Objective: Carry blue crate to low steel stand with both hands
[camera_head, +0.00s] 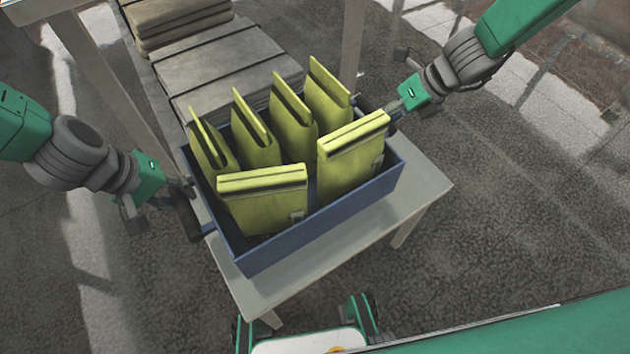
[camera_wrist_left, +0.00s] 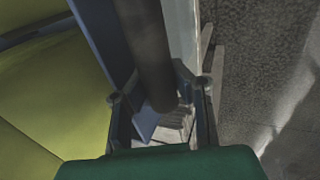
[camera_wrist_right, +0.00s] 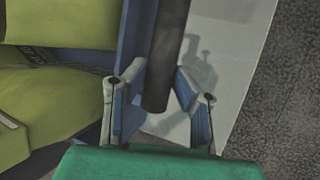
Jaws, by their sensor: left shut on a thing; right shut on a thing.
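The blue crate (camera_head: 325,224) holds several yellow-green bags (camera_head: 262,195) standing upright. It is over a pale grey table-like stand (camera_head: 425,190) and looks to rest on it; I cannot tell if there is a small gap. My left gripper (camera_head: 187,190) is at the crate's left end, shut on a dark round handle (camera_wrist_left: 148,45) beside the blue wall. My right gripper (camera_head: 396,107) is at the right end, shut on a similar dark handle (camera_wrist_right: 168,50). The right fingertips are partly hidden in the head view.
Behind the crate runs a row of grey slabs (camera_head: 220,62), with brownish stacked sacks (camera_head: 175,20) at its far end. Pale frame posts (camera_head: 352,40) rise nearby. Open floor (camera_head: 520,210) lies to the right and at the left.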

